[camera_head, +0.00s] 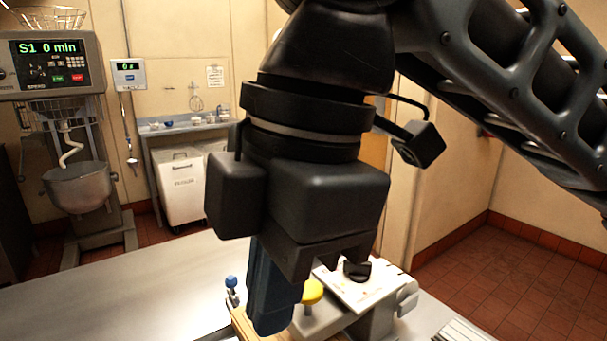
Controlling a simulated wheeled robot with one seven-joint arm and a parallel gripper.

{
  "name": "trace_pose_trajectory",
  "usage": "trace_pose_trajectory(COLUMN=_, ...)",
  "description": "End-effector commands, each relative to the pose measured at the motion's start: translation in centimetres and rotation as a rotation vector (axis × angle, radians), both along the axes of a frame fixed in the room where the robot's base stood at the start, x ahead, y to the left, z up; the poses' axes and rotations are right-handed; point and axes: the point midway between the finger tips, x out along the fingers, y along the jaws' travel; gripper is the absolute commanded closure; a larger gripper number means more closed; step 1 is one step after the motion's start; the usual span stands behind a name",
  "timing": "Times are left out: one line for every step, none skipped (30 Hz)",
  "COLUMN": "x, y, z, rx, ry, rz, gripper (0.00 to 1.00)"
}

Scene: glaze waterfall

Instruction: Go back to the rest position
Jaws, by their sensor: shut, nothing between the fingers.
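My gripper (312,258) hangs at the middle of the head view, with its black hand pointing down above the worktable (130,292). It is shut and holds nothing. A long dark-blue piece (274,295) shows just below and left of the hand; I cannot tell whether it is part of the gripper or a thing behind it. My arm fills the upper middle and upper right.
On the table below the hand stand a pale device (362,291) with a yellow knob (312,292) and a small blue-topped item (231,284). A mixer (75,185) with a bowl stands at left, and a sink counter (190,124) at back. The table's left part is bare.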

Motion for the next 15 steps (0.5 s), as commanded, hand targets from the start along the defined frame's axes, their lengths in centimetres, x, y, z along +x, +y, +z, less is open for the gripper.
trace_pose_trajectory(x=-0.2, y=0.6, z=-0.2, rx=0.035, ry=0.011, rz=-0.003, gripper=1.0)
trace_pose_trajectory(x=-0.2, y=0.9, z=-0.3, rx=0.055, ry=0.016, rz=-0.007, gripper=1.0)
trace_pose_trajectory(x=-0.3, y=1.4, z=-0.4, rx=0.085, ry=0.024, rz=-0.011, gripper=1.0)
trace_pose_trajectory(x=-0.4, y=1.8, z=-0.5, rx=0.11, ry=0.029, rz=-0.016, gripper=1.0)
trace_pose_trajectory(x=-0.5, y=2.2, z=-0.6, rx=0.136, ry=0.035, rz=-0.021, gripper=1.0)
trace_pose_trajectory(x=-0.6, y=2.7, z=-0.6, rx=0.17, ry=0.045, rz=-0.028, gripper=1.0)
trace_pose_trajectory(x=-0.6, y=3.2, z=-0.7, rx=0.198, ry=0.052, rz=-0.035, gripper=1.0)
trace_pose_trajectory(x=-0.7, y=3.7, z=-0.7, rx=0.231, ry=0.062, rz=-0.041, gripper=1.0)
trace_pose_trajectory(x=-0.8, y=4.3, z=-0.8, rx=0.276, ry=0.074, rz=-0.052, gripper=1.0)
trace_pose_trajectory(x=-0.9, y=4.9, z=-0.8, rx=0.313, ry=0.085, rz=-0.061, gripper=1.0)
trace_pose_trajectory(x=-0.9, y=5.4, z=-0.8, rx=0.354, ry=0.096, rz=-0.072, gripper=1.0)
trace_pose_trajectory(x=-1.0, y=6.2, z=-0.8, rx=0.414, ry=0.114, rz=-0.09, gripper=1.0)
trace_pose_trajectory(x=-1.1, y=6.9, z=-0.7, rx=0.463, ry=0.129, rz=-0.106, gripper=1.0)
trace_pose_trajectory(x=-1.1, y=7.4, z=-0.6, rx=0.512, ry=0.144, rz=-0.123, gripper=1.0)
trace_pose_trajectory(x=-1.1, y=8.2, z=-0.5, rx=0.578, ry=0.164, rz=-0.149, gripper=1.0)
